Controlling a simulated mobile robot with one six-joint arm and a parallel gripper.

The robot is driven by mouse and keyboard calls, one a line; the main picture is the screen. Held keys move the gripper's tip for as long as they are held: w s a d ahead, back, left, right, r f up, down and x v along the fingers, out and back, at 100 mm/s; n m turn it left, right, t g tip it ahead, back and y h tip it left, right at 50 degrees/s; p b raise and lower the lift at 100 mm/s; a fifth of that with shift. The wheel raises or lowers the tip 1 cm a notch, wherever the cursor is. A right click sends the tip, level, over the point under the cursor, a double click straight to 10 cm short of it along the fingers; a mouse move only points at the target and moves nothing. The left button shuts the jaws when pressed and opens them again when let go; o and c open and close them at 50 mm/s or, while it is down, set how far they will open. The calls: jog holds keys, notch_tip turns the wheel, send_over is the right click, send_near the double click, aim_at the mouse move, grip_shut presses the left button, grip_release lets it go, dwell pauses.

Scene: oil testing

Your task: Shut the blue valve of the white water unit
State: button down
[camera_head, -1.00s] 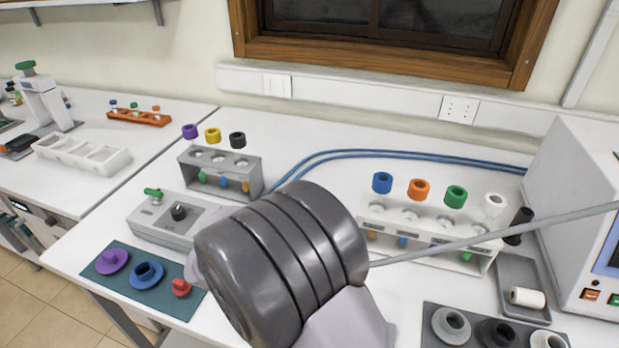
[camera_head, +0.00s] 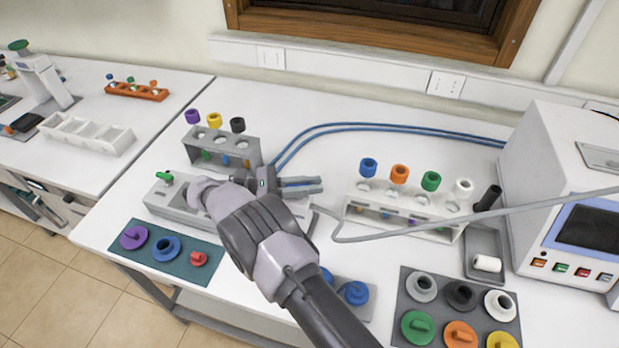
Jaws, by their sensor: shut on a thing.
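My gripper (camera_head: 318,186) is in the middle of the bench, its two fingers pointing right and close together. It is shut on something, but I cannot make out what. I cannot clearly pick out the white water unit or its blue valve; my arm and gripper cover part of the bench there. A pale edge shows just below the fingers, and I cannot tell what it belongs to. A grey unit with a green valve (camera_head: 165,178) stands left of my gripper, partly behind my arm.
Blue hoses (camera_head: 400,128) run along the back. A grey rack (camera_head: 245,148) stands behind my gripper and a white rack (camera_head: 440,238) right of it. Blue round pieces (camera_head: 355,292) lie near my forearm. A teal mat (camera_head: 180,272) is front left, a machine (camera_head: 550,170) far right.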

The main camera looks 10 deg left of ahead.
jog(key=shift+g, duration=0.3)
jog(key=c, duration=1.4)
grip_release()
jog(key=shift+d, duration=0.1)
jog(key=shift+r, duration=0.1)
